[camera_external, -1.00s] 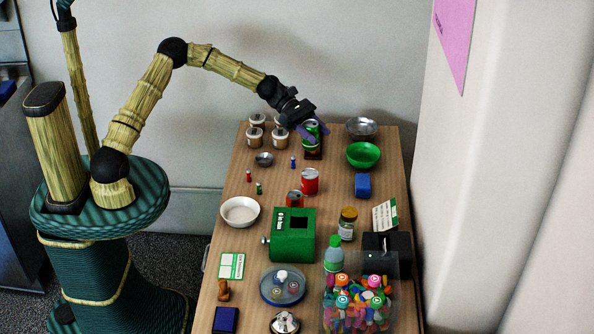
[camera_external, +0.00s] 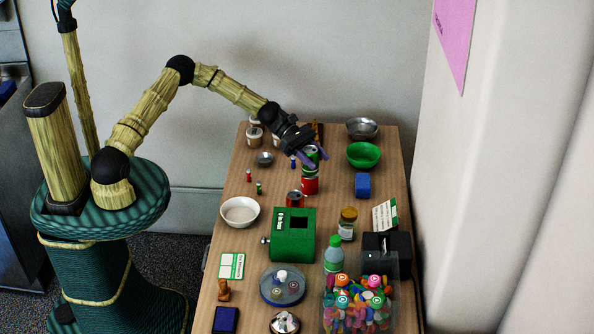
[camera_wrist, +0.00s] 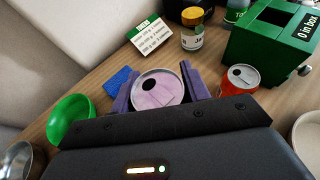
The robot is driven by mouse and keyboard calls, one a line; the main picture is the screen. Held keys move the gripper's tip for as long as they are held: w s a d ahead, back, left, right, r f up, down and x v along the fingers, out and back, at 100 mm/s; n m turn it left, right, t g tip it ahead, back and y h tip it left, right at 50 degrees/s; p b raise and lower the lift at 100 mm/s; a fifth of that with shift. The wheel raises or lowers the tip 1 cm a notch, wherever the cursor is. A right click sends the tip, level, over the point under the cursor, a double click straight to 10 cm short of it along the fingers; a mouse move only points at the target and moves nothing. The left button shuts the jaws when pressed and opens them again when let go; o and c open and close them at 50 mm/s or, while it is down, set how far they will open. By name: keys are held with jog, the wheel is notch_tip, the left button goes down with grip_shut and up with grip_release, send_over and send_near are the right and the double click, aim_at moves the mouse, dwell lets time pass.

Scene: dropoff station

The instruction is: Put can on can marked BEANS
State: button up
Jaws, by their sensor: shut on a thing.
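My gripper (camera_external: 308,158), with purple fingers, is shut on a green can (camera_external: 311,152). In the wrist view the can's round top (camera_wrist: 157,90) shows between the fingers. In the external view the green can appears right above a red can (camera_external: 310,186), roughly upright; I cannot tell whether they touch. The red can's upper part is hidden, and no BEANS lettering is readable. A second, shorter-looking red can (camera_external: 295,199) stands nearer the green box; it also shows in the wrist view (camera_wrist: 239,80).
A green box (camera_external: 293,236) stands in front of the cans. A blue block (camera_external: 362,186), green bowl (camera_external: 364,155) and jar (camera_external: 347,225) are to the right. A small grey dish (camera_external: 264,159) and white bowl (camera_external: 240,212) are left. Small bottles stand close by on the left.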

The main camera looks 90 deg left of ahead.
jog(key=shift+f, duration=0.3)
jog(key=o, duration=0.9)
jog(key=shift+o, duration=0.2)
jog(key=shift+r, duration=0.1)
jog(key=shift+r, duration=0.15)
jog(key=v, duration=1.2)
